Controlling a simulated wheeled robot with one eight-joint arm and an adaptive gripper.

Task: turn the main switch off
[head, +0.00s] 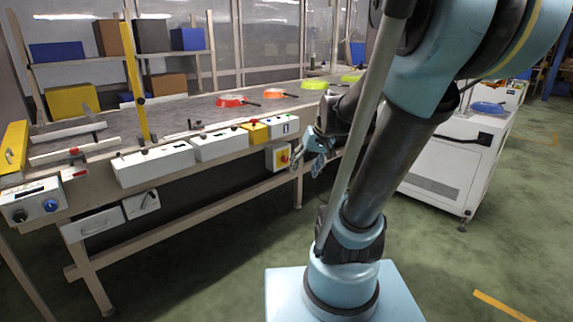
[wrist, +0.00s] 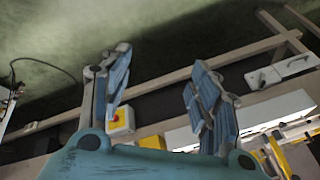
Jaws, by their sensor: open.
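The likely main switch is a red rotary knob on a yellow plate, on a small white box (head: 271,160) hung below the conveyor table's front edge in the head view. The knob (head: 285,158) also shows in the wrist view (wrist: 116,117), partly behind the left finger. I cannot read its exact turn position. My gripper (head: 308,163) is open and empty, close to the box's right side in the head view. In the wrist view the two blue fingers (wrist: 160,75) are spread wide, with the switch near the left finger; contact cannot be judged.
Control boxes (head: 154,165) and a yellow box (head: 255,131) line the conveyor table's front edge (head: 180,182) above the switch. Several pans, including a red one (head: 230,101), lie on the conveyor. A white cabinet (head: 445,165) stands right. The floor in front is clear.

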